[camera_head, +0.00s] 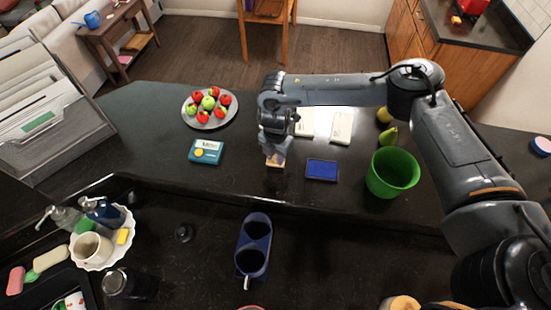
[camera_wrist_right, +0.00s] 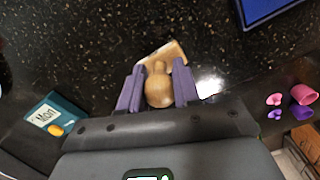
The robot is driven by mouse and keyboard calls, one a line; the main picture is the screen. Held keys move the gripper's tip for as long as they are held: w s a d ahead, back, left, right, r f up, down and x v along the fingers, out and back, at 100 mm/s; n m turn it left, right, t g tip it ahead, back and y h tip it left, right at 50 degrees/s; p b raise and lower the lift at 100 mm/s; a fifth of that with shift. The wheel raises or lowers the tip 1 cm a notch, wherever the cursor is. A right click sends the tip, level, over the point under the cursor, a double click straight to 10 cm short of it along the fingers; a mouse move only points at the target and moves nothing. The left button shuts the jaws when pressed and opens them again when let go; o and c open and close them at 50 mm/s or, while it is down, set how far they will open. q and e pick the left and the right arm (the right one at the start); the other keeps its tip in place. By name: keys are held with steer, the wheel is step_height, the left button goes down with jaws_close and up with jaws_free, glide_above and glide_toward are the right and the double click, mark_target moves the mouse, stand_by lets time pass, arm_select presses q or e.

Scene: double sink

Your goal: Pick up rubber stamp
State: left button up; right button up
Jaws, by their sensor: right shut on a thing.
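The rubber stamp (camera_head: 275,162) is at the front part of the raised dark counter in the head view, with a pale wooden base. In the right wrist view the stamp (camera_wrist_right: 159,90) shows a rounded wooden handle and a light rectangular base beyond it. My right gripper (camera_head: 274,148) comes down on it from above; its two purple fingers (camera_wrist_right: 158,88) are closed on either side of the handle. I cannot tell whether the base touches the counter. My left gripper is not in view.
A blue ink pad (camera_head: 322,169) lies right of the stamp, a teal calendar box (camera_head: 205,152) left. A green pot (camera_head: 392,173), a pear (camera_head: 389,136) and a fruit plate (camera_head: 187,109) stand on the counter. A blue double cup holder (camera_head: 254,246) is below the counter's front edge.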

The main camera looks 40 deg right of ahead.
steer(key=shift+w+r, duration=0.1)
steer(key=shift+r, duration=0.65)
steer(key=s+d+r, duration=0.7)
steer(key=s+d, duration=0.1)
steer(key=shift+d+r, duration=0.25)
steer(key=shift+d, duration=0.1)
